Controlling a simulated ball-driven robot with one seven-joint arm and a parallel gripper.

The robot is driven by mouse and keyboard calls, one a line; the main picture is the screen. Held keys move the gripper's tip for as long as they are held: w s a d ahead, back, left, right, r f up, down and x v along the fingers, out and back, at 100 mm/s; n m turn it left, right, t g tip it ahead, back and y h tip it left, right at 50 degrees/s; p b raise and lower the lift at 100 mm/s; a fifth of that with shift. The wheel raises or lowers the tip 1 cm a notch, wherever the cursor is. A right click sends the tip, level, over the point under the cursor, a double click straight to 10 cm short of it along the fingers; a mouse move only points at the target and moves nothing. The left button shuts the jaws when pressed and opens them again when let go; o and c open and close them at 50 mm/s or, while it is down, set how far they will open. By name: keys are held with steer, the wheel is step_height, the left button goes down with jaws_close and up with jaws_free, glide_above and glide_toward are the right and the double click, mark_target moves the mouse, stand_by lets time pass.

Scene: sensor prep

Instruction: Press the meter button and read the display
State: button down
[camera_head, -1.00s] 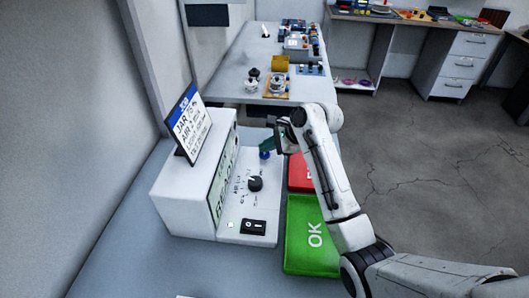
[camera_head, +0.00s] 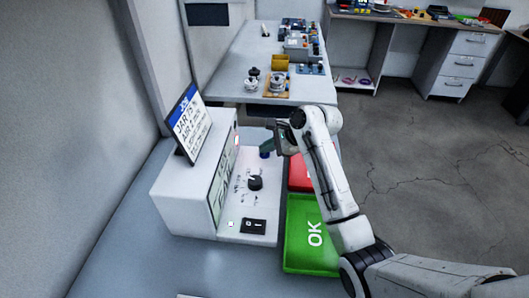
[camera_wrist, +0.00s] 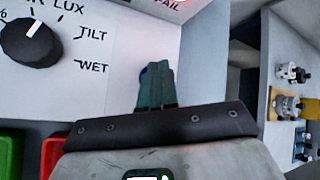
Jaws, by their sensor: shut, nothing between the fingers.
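The white meter (camera_head: 185,190) stands on the bench at the left, with a dark knob (camera_head: 255,183) and a black rocker switch (camera_head: 253,227) on its lower panel. Its display (camera_head: 222,180) is seen at a steep slant, and I cannot read its text. My gripper (camera_head: 266,147) is shut and empty, its greenish fingertips down at the blue button (camera_head: 264,155). In the wrist view the fingers (camera_wrist: 156,88) hide most of the button, with a blue edge (camera_wrist: 143,72) showing. A lit red lamp by the word FAIL (camera_wrist: 165,4) shows at the top.
A card (camera_head: 188,123) with text starting "JAR 75" leans on top of the meter. A green OK tray (camera_head: 298,255) and a red tray (camera_head: 300,175) lie right of the meter, under my arm. Another bench (camera_head: 230,85) with small parts stands behind.

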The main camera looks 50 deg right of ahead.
mark_target(268, 155)
stand_by(0.4)
steer(key=shift+r+p, duration=0.85)
steer(key=shift+p, duration=0.5)
steer(key=shift+r, duration=0.1)
step_height(268, 155, up, 5)
steer(key=p, duration=0.6)
stand_by(0.4)
